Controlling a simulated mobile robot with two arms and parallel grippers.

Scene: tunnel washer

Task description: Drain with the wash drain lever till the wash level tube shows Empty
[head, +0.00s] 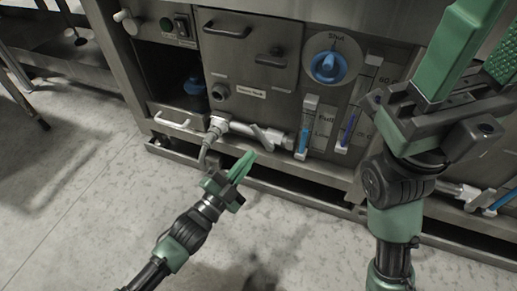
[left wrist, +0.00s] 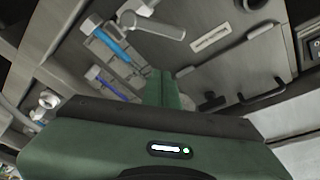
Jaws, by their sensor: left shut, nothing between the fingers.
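A grey lever (head: 262,137) sits on the pale drain pipe low on the machine front. It also shows in the left wrist view (left wrist: 155,26). Just right of it is a level tube (head: 303,139) with blue in its lower part, beside a label reading Full and Low; the tube shows in the left wrist view (left wrist: 112,45) too. My left gripper (head: 247,160) is shut and empty, in front of and below the lever, apart from it. My right gripper (head: 487,50) is large at the upper right, its fingers apart with nothing seen between them.
A second tube with darker blue (head: 347,129) stands to the right. A blue dial knob (head: 327,67) is above the tubes. Another valve and blue tube (head: 502,201) are at the right edge. The floor (head: 80,200) is open at left.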

